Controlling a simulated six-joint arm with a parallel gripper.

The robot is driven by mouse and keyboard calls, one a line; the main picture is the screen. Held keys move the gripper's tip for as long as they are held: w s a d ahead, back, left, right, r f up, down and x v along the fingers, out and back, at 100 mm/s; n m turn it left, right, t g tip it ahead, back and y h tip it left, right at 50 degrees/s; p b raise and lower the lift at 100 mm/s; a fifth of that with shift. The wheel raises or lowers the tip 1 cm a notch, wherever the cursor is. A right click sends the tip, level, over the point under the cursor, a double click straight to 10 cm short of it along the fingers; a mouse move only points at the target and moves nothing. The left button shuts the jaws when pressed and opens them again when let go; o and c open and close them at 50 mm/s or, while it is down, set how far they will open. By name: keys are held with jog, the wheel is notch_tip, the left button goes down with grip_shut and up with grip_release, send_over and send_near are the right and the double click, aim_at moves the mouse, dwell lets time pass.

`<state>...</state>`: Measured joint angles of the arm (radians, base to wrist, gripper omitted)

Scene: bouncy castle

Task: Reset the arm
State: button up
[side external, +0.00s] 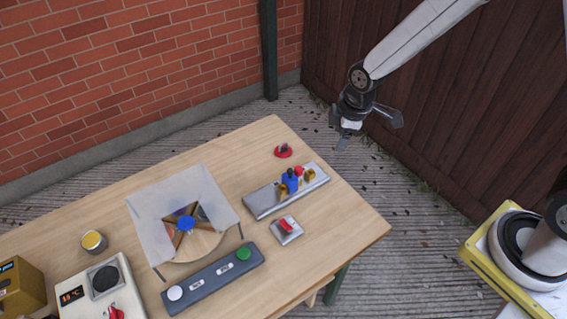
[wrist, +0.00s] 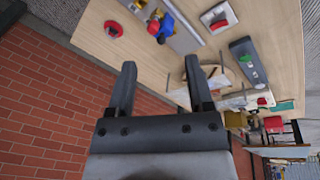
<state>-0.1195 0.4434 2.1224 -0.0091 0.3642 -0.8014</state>
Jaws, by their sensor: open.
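My gripper (side external: 366,121) is raised in the air beyond the far right edge of the wooden table (side external: 350,222). In the wrist view my gripper (wrist: 160,86) shows two dark fingers spread apart with nothing between them. The tabletop and the brick wall lie behind the fingers in that view. My arm reaches in from the upper right in the side view.
A grey tray (side external: 262,205) holds blue, red and brass pieces. A red object (side external: 283,151), a red switch (side external: 287,226), a button bar (side external: 210,279) and a round wooden piece under a clear shield (side external: 160,196) stand on the table. A brick wall (side external: 130,60) and dark fence (side external: 420,150) stand behind.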

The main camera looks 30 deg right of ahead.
jog(key=s+d+r+m, duration=0.2)
jog(key=s+m, duration=0.3)
jog(key=s, duration=0.1)
jog(key=s+d+r+m, duration=0.2)
jog(key=s+m, duration=0.3)
jog(key=s, duration=0.1)
jog(key=shift+s+d+r+m, duration=0.2)
jog(key=shift+s+d+m, duration=0.1)
jog(key=shift+d, duration=0.1)
